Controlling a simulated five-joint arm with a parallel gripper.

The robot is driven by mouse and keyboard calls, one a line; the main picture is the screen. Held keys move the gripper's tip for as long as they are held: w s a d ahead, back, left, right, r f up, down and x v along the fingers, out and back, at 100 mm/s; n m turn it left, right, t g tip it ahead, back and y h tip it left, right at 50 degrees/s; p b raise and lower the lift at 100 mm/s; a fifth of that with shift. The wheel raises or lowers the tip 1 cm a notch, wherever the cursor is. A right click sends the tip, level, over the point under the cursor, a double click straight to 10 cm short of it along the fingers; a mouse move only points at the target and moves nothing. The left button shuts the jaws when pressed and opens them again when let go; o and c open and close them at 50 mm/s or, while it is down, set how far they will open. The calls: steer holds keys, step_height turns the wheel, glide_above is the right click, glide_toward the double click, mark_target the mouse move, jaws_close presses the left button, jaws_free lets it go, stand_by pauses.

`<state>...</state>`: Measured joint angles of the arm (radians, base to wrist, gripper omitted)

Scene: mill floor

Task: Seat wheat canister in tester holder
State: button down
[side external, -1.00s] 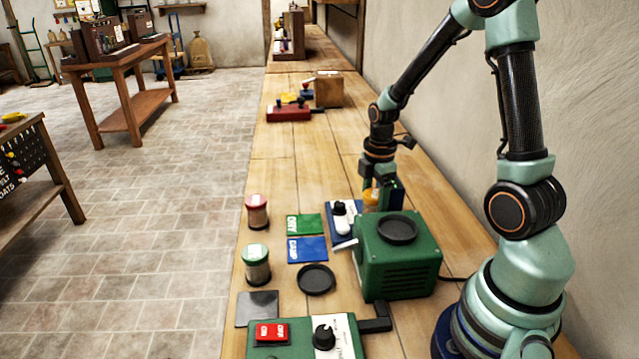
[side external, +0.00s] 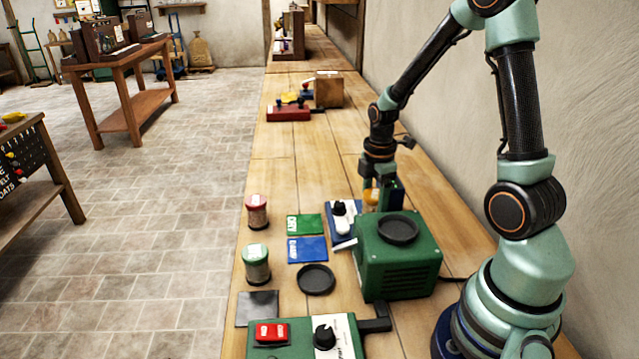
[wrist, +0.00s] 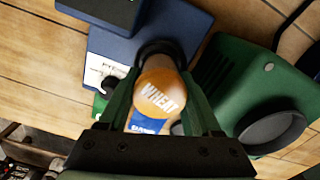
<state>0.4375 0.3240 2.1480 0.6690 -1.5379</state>
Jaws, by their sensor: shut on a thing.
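The wheat canister (wrist: 161,92) has an orange lid marked WHEAT and a blue and white label. My gripper (wrist: 160,84) is shut on it, one green finger on each side. In the side view my gripper (side external: 382,196) holds the canister (side external: 370,197) behind the green box, which hides its lower part. The blue tester (wrist: 110,60) has a white panel and a knob. Its dark round holder (wrist: 158,47) shows as a rim just beyond the canister. I cannot tell whether the canister stands inside the rim or above it.
A green box (side external: 400,265) with a black ring on top stands close beside the canister. Red-lidded (side external: 257,211) and green-lidded (side external: 256,264) canisters stand along the left bench edge. Green and blue cards (side external: 307,250) and a black dish (side external: 316,279) lie between.

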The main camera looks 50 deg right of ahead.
mark_target(375, 194)
steer(key=shift+f, duration=0.55)
steer(key=shift+c, duration=1.8)
jaws_free()
steer(key=shift+r, duration=5.45)
